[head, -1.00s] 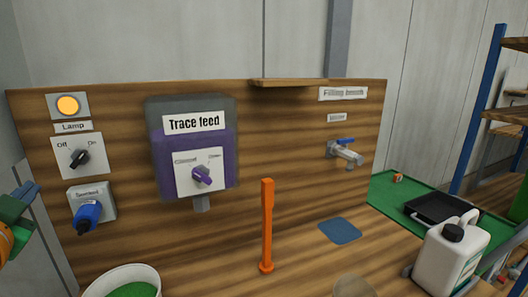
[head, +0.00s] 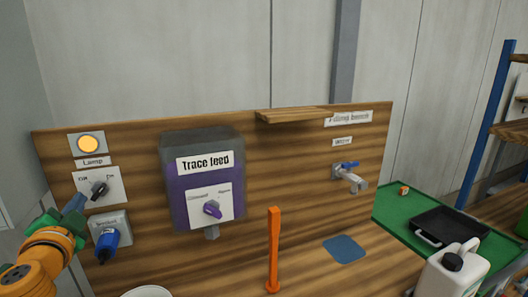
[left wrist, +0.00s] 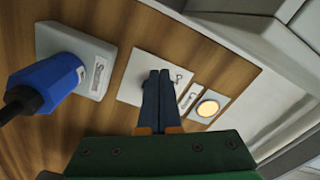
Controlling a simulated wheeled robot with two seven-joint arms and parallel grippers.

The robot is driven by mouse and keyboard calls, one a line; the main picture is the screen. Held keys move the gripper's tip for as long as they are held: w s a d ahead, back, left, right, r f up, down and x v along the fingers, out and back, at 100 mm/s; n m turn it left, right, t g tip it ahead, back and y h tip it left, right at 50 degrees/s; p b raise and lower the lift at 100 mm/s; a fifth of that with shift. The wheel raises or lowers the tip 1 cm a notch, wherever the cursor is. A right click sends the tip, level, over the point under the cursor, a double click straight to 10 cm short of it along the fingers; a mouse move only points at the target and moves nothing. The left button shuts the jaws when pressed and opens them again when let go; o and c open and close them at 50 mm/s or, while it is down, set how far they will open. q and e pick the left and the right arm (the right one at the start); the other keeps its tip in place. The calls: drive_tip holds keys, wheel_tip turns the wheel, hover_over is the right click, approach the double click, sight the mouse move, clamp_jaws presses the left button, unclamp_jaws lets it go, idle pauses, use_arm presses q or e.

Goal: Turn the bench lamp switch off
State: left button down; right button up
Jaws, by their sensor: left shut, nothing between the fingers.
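The lamp switch is a black rotary knob (head: 100,190) on a white plate (head: 117,181) marked Off and On, on the wooden back panel at the left. The knob's pointer leans toward the On side. Above it the lamp indicator (head: 88,144) glows orange; it also shows in the left wrist view (left wrist: 208,107). My left gripper (head: 76,203) is at the lower left of the plate, its blue fingers shut and empty. In the left wrist view the fingers (left wrist: 157,75) cover the middle of the plate and hide the knob. I cannot tell whether they touch it. My right gripper is not in view.
A blue plug (head: 106,244) juts out of a grey socket just below the switch, close to my left gripper. The purple Trace feed box (head: 180,205) stands out to the right. An orange upright handle (head: 273,245) and a white jug (head: 447,275) are farther right.

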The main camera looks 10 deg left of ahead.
use_arm(q)
drive_tip(key=shift+p, duration=0.7)
idle(0.6)
drive_tip(key=shift+w+d+p, duration=0.2)
drive_tip(key=shift+d+p, duration=0.15)
drive_tip(key=shift+p, duration=0.75)
idle(0.9)
drive_tip(key=shift+f, duration=0.15)
idle(0.3)
drive_tip(key=shift+w+d+f+b, duration=0.1)
drive_tip(key=shift+d+f+b, duration=0.2)
drive_tip(key=shift+b, duration=0.25)
drive_tip(key=shift+w+d+f, duration=0.1)
drive_tip(key=shift+f, duration=0.2)
drive_tip(key=shift+w+d+f, duration=0.1)
drive_tip(key=shift+d+f, duration=0.1)
